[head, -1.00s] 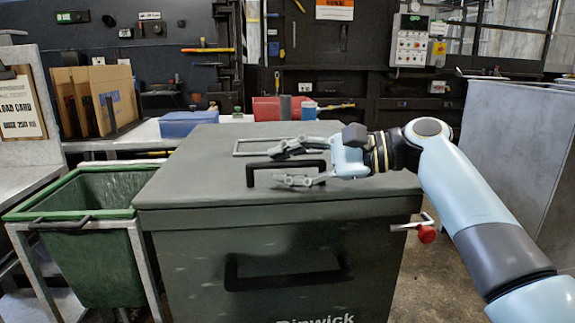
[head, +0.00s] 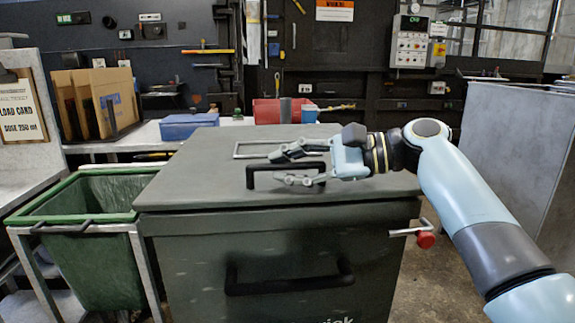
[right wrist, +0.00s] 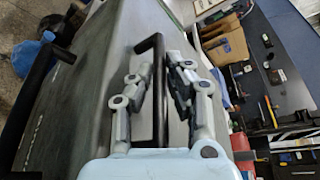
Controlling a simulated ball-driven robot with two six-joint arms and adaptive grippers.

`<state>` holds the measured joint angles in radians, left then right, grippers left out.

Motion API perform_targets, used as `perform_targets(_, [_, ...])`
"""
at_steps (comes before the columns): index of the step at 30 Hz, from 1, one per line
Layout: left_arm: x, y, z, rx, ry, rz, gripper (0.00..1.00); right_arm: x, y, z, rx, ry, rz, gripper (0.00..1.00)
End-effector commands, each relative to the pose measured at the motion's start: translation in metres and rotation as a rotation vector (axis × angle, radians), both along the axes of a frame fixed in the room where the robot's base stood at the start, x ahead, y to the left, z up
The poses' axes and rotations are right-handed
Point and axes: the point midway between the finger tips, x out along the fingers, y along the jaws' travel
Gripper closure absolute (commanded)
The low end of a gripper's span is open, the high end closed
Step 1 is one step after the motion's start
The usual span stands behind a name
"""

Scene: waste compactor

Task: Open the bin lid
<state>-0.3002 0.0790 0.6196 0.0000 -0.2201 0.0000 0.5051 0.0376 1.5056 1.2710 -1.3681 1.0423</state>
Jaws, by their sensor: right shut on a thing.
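The bin (head: 205,265) is a large dark grey-green box in the middle of the head view. Its flat lid (head: 190,185) lies on top and looks closed. A black bar handle (head: 250,176) stands up from the lid. My right gripper (head: 277,168) comes in from the right above the lid, its fingers on either side of this handle. In the right wrist view, the handle (right wrist: 158,95) runs between the two fingers, and the gripper is shut on it. Fingers partly hide the bar. My left gripper is not in view.
A second black handle (head: 290,284) is on the bin's front. A red-knobbed lever (head: 425,240) sticks out at its right side. A green cart (head: 90,262) stands close at the left. A workbench with a blue box (head: 188,126) runs behind. A grey cabinet (head: 510,150) stands right.

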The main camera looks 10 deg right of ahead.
Motion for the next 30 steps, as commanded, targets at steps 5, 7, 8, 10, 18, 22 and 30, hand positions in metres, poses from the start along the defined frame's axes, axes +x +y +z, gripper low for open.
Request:
perform_targets(5, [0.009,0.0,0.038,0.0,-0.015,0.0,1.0,0.005,0.0,0.04,0.0,0.042,0.0,1.0])
perform_targets(7, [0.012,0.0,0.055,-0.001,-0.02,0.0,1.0,0.008,0.0,0.057,0.0,0.069,0.0,1.0])
perform_targets(8, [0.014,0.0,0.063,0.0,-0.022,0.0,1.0,0.009,0.0,0.065,0.0,0.082,0.0,1.0])
perform_targets(10, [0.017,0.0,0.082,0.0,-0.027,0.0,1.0,0.013,0.0,0.083,0.001,0.116,-0.002,1.0])
perform_targets(18, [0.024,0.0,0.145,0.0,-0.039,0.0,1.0,0.037,0.0,0.153,0.001,0.262,-0.001,1.0])
perform_targets(22, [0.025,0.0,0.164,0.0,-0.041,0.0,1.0,0.053,0.0,0.185,0.001,0.335,-0.001,1.0])
perform_targets(30, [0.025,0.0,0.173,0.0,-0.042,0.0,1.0,0.088,0.0,0.235,0.001,0.346,-0.001,1.0])
